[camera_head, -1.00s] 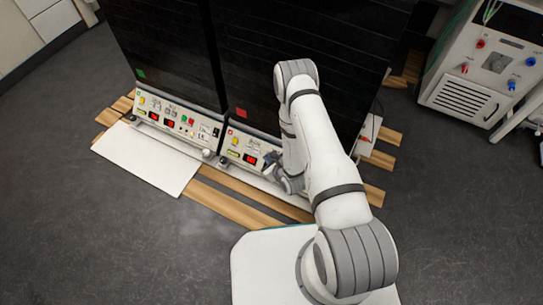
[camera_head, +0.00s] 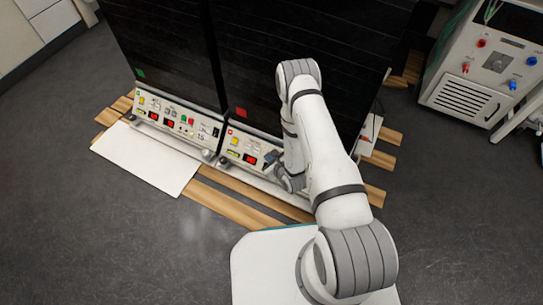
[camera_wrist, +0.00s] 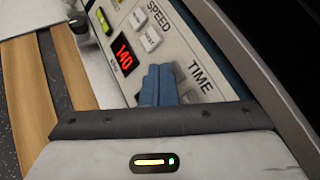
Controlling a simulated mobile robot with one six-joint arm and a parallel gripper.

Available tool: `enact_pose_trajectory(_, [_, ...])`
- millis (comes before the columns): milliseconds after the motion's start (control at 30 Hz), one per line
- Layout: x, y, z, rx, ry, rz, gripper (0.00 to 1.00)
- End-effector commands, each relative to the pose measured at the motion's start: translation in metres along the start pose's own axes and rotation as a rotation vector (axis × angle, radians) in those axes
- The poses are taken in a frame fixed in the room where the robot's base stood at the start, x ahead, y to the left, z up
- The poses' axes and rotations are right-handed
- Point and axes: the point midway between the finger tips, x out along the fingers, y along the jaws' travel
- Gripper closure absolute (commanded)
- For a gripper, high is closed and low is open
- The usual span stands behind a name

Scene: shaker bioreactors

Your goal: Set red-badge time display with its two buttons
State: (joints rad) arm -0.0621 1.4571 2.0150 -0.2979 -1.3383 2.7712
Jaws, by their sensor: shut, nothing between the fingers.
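The red-badge unit is the dark cabinet with a red square badge (camera_head: 241,112) in the head view. Its control panel (camera_head: 238,146) is below the badge, partly hidden by my arm. In the wrist view the panel carries the word TIME (camera_wrist: 201,78) and a red SPEED display (camera_wrist: 124,55) reading 140. Two pale SPEED buttons (camera_wrist: 144,30) sit beside that display. My gripper (camera_wrist: 158,76) has its blue fingers together and empty, in front of the panel next to the TIME label. A pale button shows partly behind the fingers. The time display is hidden; I cannot tell whether the fingertips touch the panel.
A green-badge unit (camera_head: 139,73) with a similar panel stands at the left, a white board (camera_head: 145,157) before it. Wooden slats (camera_head: 236,209) lie under the units. A white instrument (camera_head: 480,65) stands at the right. The grey floor at the lower left is clear.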

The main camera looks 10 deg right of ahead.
Motion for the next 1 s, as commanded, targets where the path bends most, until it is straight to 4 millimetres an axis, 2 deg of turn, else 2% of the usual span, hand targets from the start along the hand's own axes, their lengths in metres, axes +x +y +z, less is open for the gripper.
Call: enact_pose_trajectory(1000, [0.0046,-0.0036,-0.0031,0.000,0.000,0.000,1.00])
